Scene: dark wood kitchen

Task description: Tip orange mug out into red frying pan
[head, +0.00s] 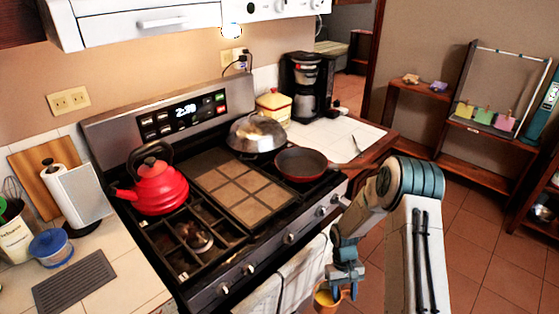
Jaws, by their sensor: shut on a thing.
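The red frying pan (301,163) sits on the right front part of the stove, its dark inside facing up. The orange mug (325,300) shows at the bottom of the head view, in front of the stove and low beside the hanging towels. My gripper (338,291) is shut on the mug, below and in front of the pan and well apart from it. The mug's lower part is near the picture's bottom edge, and I cannot make out what it holds.
A red kettle (157,188) stands at the stove's left, and a domed lid (257,133) covers a pan behind the red one. Stove knobs (289,238) and towels (301,274) line the front. The counter (336,134) right of the stove has a coffee maker (307,86) and some bare room.

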